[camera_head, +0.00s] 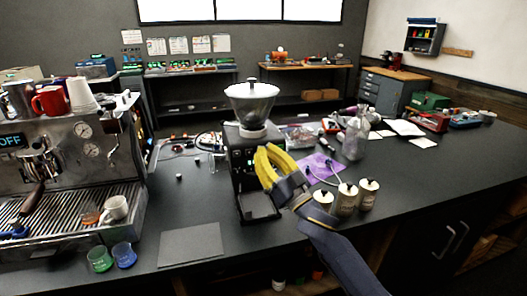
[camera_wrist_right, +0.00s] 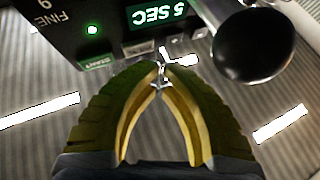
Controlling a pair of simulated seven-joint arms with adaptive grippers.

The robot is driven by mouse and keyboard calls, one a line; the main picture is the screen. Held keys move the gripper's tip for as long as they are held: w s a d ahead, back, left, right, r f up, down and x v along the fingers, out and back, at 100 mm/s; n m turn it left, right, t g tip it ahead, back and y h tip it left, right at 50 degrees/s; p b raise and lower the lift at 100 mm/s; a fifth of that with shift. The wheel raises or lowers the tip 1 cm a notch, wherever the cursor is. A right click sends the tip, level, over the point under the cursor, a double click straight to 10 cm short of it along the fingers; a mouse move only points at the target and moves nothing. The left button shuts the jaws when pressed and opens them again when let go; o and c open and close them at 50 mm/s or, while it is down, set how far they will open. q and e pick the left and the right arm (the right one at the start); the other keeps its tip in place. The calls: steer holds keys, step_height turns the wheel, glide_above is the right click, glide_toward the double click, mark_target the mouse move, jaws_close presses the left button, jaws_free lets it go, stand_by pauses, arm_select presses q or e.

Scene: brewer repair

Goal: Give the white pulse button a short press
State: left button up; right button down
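The grinder (camera_head: 246,150), black with a clear hopper on top, stands on the dark counter. My right gripper (camera_head: 264,150) is at the right side of its front. In the wrist view a dark panel (camera_wrist_right: 70,25) carries a green-lit "5 SEC" display (camera_wrist_right: 158,17), a green light (camera_wrist_right: 92,30) and a green-edged START button (camera_wrist_right: 96,62). The yellow fingertips (camera_wrist_right: 160,68) of my right gripper meet just below the panel, with nothing visible held. A small pale patch (camera_wrist_right: 139,47) shows above the tips; I cannot tell if it is the white pulse button. Contact is unclear. My left gripper is out of view.
A round black knob or handle (camera_wrist_right: 253,45) is right of the fingers. The espresso machine (camera_head: 75,160) fills the left. A grey mat (camera_head: 190,244) lies on clear counter in front.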

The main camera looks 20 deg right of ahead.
steer(key=shift+w, duration=0.8)
stand_by(2.1)
steer(key=shift+s, duration=0.25)
stand_by(1.0)
steer(key=shift+s, duration=0.55)
steer(key=shift+s, duration=0.1)
steer(key=shift+s, duration=2.45)
